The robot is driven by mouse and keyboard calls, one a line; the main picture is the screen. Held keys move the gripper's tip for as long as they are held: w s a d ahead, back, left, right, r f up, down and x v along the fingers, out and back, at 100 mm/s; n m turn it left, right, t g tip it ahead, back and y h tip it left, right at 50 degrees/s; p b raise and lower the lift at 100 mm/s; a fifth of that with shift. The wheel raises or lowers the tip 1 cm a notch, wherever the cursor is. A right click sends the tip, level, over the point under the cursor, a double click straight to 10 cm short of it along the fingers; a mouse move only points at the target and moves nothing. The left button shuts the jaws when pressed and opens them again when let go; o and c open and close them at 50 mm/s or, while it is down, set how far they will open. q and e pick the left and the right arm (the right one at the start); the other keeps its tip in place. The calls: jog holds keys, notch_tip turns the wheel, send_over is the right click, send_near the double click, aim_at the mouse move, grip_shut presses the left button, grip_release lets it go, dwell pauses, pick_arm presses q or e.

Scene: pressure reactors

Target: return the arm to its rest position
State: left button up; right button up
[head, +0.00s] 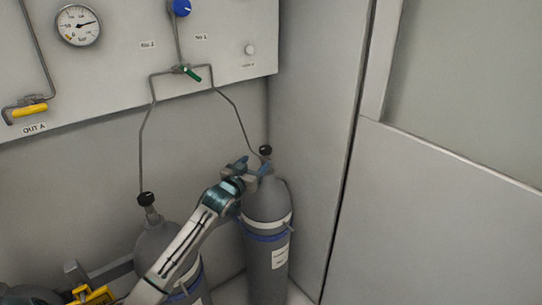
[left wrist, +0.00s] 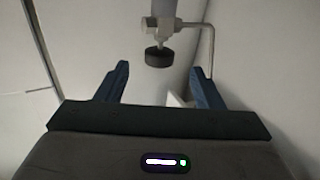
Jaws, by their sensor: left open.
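My left arm reaches in from the bottom of the head view. Its gripper (head: 252,166) is at the top of the right gas cylinder (head: 266,208), close to that cylinder's black valve knob (head: 265,150). In the left wrist view the two blue fingers (left wrist: 160,85) are apart with nothing between them. The black knob (left wrist: 158,57) shows beyond the fingertips, roughly centred. Whether a finger touches the valve cannot be told. My right gripper is in neither view.
A second grey cylinder (head: 153,243) with a black knob (head: 146,199) stands to the left, partly behind my arm. A panel (head: 118,62) with a gauge, valves and thin pipes is on the wall above. The wall corner (head: 315,140) is close on the right.

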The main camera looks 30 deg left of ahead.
pick_arm(q)
jog(key=s+d+f+g, duration=0.3)
jog(key=s+d+f, duration=0.1)
jog(key=s+f, duration=0.3)
jog(key=s+d+f+g, duration=0.3)
jog(key=s+d+f, duration=0.2)
jog(key=s+f, duration=0.25)
jog(key=s+d+f+m+g, duration=0.1)
jog(key=s+d+f+g, duration=0.15)
jog(key=s, duration=0.75)
jog(key=s+d+f+g, duration=0.1)
jog(key=s+d+g, duration=0.15)
jog(key=s, duration=0.65)
jog(key=s+d+f+m+g, duration=0.1)
jog(key=s+d+g, duration=0.15)
jog(key=s, duration=0.75)
jog(key=s+a+f+g, duration=0.1)
jog(key=a+f, duration=0.1)
jog(key=f, duration=1.3)
jog(key=a+f+g, duration=0.1)
jog(key=a+f, duration=0.1)
jog(key=f, duration=1.4)
jog(key=s+f+n+g, duration=0.1)
jog(key=s+f, duration=1.7)
jog(key=shift+s+a+f, duration=0.25)
jog(key=shift+a+f, duration=0.05)
jog(key=shift+a, duration=0.1)
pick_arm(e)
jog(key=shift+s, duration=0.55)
